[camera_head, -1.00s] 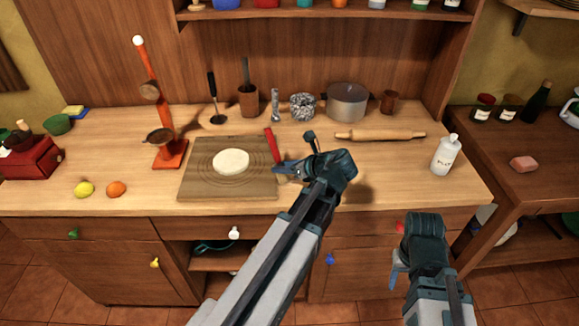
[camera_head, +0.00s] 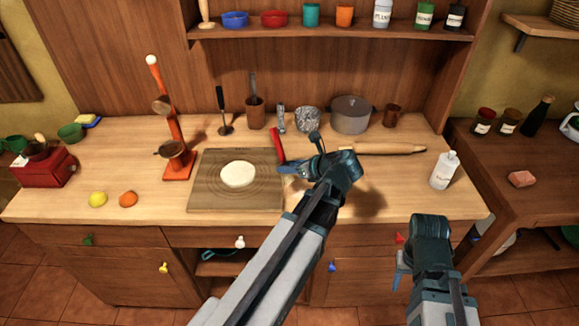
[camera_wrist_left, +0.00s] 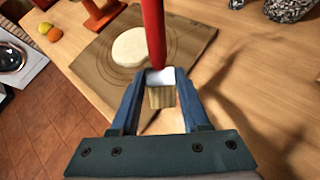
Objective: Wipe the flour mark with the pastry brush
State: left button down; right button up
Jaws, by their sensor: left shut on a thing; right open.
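My left gripper (camera_head: 286,168) is shut on the pastry brush, near the right edge of the cutting board. The brush has a red handle (camera_head: 277,143) pointing up; in the left wrist view its white collar (camera_wrist_left: 160,76) sits between the fingers (camera_wrist_left: 160,90), with tan bristles (camera_wrist_left: 161,98) below. Whether the bristles touch the counter cannot be told. No flour mark can be clearly made out; the gripper and brush hide part of the counter. My right gripper (camera_head: 402,270) is open and empty, low in front of the counter.
The wooden board (camera_head: 205,195) bears a pale dough disc (camera_head: 238,174). A rolling pin (camera_head: 385,149), a pot (camera_head: 350,115) and a white bottle (camera_head: 444,171) stand or lie to the right. A lemon (camera_head: 97,199) and an orange fruit (camera_head: 128,199) lie left. The front-right counter looks clear.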

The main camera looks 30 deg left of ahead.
pick_arm(q)
notch_tip(320, 180, up, 3)
jog(key=p, duration=0.3)
pick_arm(e)
notch_tip(320, 180, up, 3)
dwell(0.4)
